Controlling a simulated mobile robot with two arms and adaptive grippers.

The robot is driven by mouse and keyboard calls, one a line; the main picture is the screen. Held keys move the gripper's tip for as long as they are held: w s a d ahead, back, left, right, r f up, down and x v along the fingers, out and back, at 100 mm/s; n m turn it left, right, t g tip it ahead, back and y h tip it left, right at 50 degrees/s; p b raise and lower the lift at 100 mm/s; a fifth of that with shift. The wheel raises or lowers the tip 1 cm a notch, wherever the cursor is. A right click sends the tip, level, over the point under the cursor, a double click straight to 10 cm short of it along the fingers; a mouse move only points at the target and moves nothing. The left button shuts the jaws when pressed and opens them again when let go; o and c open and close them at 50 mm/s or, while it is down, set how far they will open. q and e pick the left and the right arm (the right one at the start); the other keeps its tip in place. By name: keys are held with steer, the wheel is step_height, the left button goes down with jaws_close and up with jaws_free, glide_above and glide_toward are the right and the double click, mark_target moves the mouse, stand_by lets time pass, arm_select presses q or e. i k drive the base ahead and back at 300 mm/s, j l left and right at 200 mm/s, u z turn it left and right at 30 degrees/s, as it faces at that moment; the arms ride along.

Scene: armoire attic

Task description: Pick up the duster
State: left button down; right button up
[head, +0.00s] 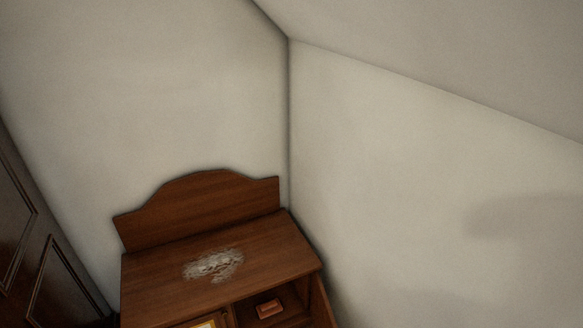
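Nothing in the head view can be clearly identified as the duster. A small reddish-brown block-like object (269,308) sits in the open compartment at the front of a wooden cabinet (290,250). I cannot tell whether it is the duster. A whitish-grey patch (213,264), which looks like dust, lies on the cabinet's top. Neither of my grippers is in view.
The cabinet has a curved back panel (200,205) and stands in the corner between two plain walls under a sloped ceiling (450,50). A dark panelled wooden door or furniture front (45,260) is at the left. The cabinet's lower part is cut off.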

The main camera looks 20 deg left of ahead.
mark_target(273, 306)
steer(key=u, duration=1.3)
